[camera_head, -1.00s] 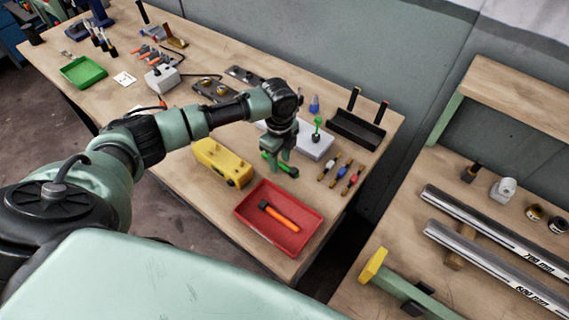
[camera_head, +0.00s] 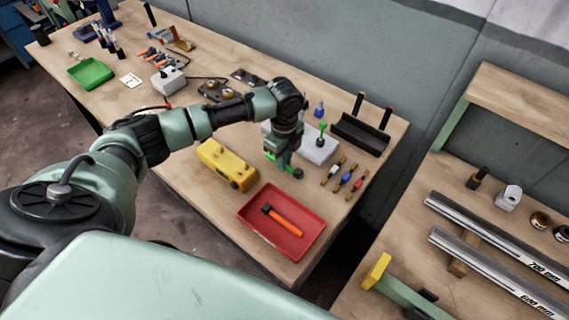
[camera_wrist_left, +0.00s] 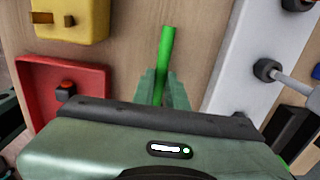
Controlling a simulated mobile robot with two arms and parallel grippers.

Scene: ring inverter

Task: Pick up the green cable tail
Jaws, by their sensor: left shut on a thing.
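The green cable tail (camera_wrist_left: 166,50) is a bright green rod. In the left wrist view it sticks out from between the fingers of my left gripper (camera_wrist_left: 162,90). In the head view my left gripper (camera_head: 278,163) points down over the table, and a short green end of the cable tail (camera_head: 298,173) shows beside its fingers. The fingers are closed around it. Whether it still touches the table I cannot tell. My right gripper is not in view.
A red tray (camera_head: 248,218) with an orange-handled tool (camera_head: 283,219) lies in front, and a yellow block (camera_head: 227,164) stands to the left. A white box (camera_head: 318,150) with a green-topped post is just behind. Several small coloured parts (camera_head: 345,177) lie to the right.

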